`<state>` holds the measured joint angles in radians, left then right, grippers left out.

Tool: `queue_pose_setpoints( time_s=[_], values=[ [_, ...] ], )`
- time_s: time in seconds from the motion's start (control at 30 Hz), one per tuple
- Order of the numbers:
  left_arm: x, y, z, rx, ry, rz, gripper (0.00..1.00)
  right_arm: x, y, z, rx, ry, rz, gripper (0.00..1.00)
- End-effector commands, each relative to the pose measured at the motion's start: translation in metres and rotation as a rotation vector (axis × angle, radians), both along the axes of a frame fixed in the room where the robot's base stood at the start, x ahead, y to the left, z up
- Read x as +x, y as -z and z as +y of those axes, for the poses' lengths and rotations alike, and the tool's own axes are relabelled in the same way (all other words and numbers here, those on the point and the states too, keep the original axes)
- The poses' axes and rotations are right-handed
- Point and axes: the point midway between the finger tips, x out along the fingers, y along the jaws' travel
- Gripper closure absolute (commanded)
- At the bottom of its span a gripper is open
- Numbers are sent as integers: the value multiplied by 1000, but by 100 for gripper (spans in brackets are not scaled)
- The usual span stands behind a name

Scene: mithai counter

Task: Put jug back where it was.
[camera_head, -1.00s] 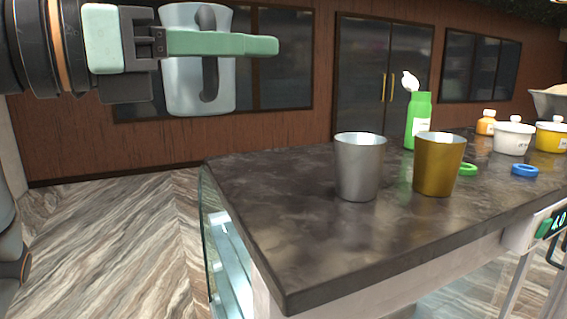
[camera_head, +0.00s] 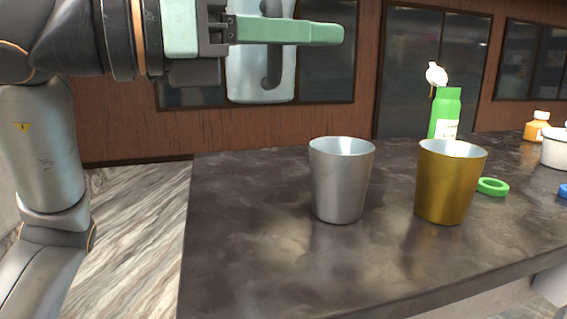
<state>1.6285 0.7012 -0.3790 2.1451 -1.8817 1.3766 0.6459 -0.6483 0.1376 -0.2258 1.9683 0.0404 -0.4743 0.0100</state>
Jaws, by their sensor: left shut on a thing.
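My right gripper is not in view.
A silver cup (camera_head: 340,185) and a gold cup (camera_head: 447,185) stand on the dark counter. The counter's left part is bare.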

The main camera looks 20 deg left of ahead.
Motion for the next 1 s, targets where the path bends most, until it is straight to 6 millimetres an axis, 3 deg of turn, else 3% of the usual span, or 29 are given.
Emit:
queue_pose_setpoints(
  time_s=[0.17,0.53,0.6,0.8,1.0],
  values=[
    [10,5,5,-2,-2,3,100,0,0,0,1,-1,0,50],
    [85,42,39,-5,-3,5,100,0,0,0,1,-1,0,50],
    [95,58,43,-2,-2,6,100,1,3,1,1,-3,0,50],
    [115,84,53,-2,-2,-1,100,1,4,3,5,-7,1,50],
    [123,94,56,-1,0,-2,100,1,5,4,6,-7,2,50]
  ],
)
